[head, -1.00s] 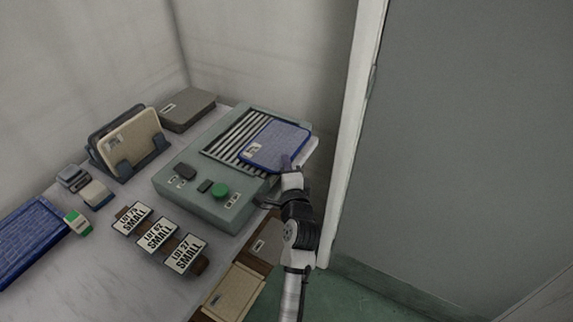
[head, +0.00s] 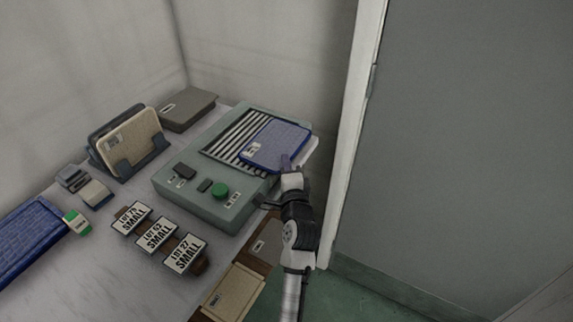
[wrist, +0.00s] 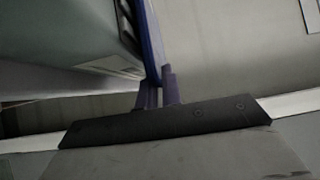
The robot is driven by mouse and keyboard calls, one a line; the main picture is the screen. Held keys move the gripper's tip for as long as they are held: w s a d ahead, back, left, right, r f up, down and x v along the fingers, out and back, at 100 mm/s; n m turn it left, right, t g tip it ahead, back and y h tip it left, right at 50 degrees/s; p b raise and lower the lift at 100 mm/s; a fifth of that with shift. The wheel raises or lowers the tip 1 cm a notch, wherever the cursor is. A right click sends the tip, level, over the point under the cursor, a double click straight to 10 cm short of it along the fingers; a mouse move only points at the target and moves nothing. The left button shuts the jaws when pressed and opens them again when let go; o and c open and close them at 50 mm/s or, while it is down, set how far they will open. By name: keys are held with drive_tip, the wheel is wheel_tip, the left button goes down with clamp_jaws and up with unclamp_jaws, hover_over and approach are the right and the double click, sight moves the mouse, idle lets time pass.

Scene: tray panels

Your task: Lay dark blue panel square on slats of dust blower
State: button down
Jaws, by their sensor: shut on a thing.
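The dark blue panel (head: 275,146) is a flat tray with a small pale label near its left corner. It lies over the right part of the slats (head: 232,137) of the grey-green dust blower (head: 212,199) and reaches past its right side. My gripper (head: 287,166) is shut on the panel's near right edge. In the wrist view the panel (wrist: 152,40) shows edge-on between the fingers (wrist: 159,88), beside the blower's slatted side (wrist: 124,30). I cannot tell whether the panel touches the slats.
A rack (head: 126,164) with upright panels stands at the left, with a grey box (head: 187,108) behind. Several labelled cards (head: 156,235) lie in front of the blower. A blue tray (head: 30,240) is at far left. A door frame (head: 352,130) rises close on the right.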

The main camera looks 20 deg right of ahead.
drive_tip(key=shift+f, duration=0.8)
drive_tip(key=c, duration=1.5)
unclamp_jaws()
drive_tip(key=shift+r, duration=0.2)
drive_tip(key=shift+r, duration=0.2)
